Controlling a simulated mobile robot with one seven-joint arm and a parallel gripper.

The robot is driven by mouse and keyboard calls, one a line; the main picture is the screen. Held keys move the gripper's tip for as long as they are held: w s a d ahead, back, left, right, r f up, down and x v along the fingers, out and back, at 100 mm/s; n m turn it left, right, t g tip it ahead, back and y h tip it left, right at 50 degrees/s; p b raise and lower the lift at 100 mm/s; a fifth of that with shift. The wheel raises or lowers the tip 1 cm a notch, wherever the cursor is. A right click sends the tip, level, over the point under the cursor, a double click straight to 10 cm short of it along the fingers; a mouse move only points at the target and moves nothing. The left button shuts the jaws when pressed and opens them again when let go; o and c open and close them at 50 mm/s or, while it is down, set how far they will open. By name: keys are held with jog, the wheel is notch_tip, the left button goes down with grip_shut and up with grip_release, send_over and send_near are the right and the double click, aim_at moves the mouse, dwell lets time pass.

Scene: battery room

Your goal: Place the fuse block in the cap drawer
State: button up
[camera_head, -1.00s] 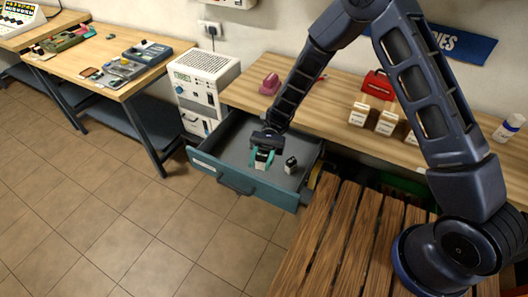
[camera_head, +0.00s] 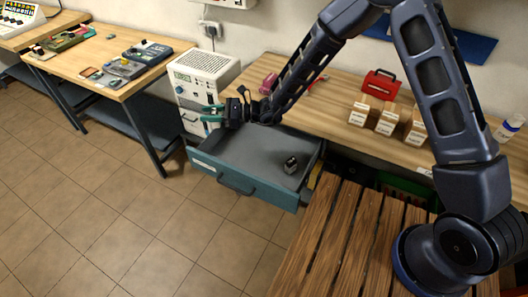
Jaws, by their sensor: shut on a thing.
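The open drawer (camera_head: 240,188) is teal with a grey inside and a handle on its front. It juts out from under the wooden bench, and no name on it is readable. A small dark block with a pale face (camera_head: 291,164) sits inside, towards its right side. My gripper (camera_head: 211,112) is above the drawer's back left, with its teal fingers pointing left in front of the white cabinet. It is shut on a small pale block, which hardly shows against that cabinet. I cannot tell which of the two blocks is the fuse block.
The white cabinet (camera_head: 205,77) stands close left of the drawer. On the bench are a pink object (camera_head: 269,83), a red toolbox (camera_head: 381,83), several small cartons (camera_head: 386,122) and a white bottle (camera_head: 509,128). A slatted wooden surface (camera_head: 335,235) lies right of the drawer. The drawer's middle is clear.

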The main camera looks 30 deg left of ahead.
jog(key=f, duration=0.6)
jog(key=w+a+f+m+t, duration=0.1)
jog(key=f, duration=0.6)
jog(key=w+f+t+y, duration=0.1)
jog(key=f, duration=0.6)
jog(key=shift+a, duration=0.3)
jog(key=shift+w, duration=0.1)
jog(key=o, duration=1)
jog(key=shift+f+m, duration=0.1)
jog(key=shift+m, duration=0.2)
jog(key=shift+o, duration=0.2)
jog(key=shift+d, duration=0.1)
jog(key=v, duration=0.5)
jog(key=shift+w+d, duration=0.1)
notch_tip(320, 180, up, 7)
jog(key=shift+a, duration=0.2)
jog(key=shift+r, duration=0.2)
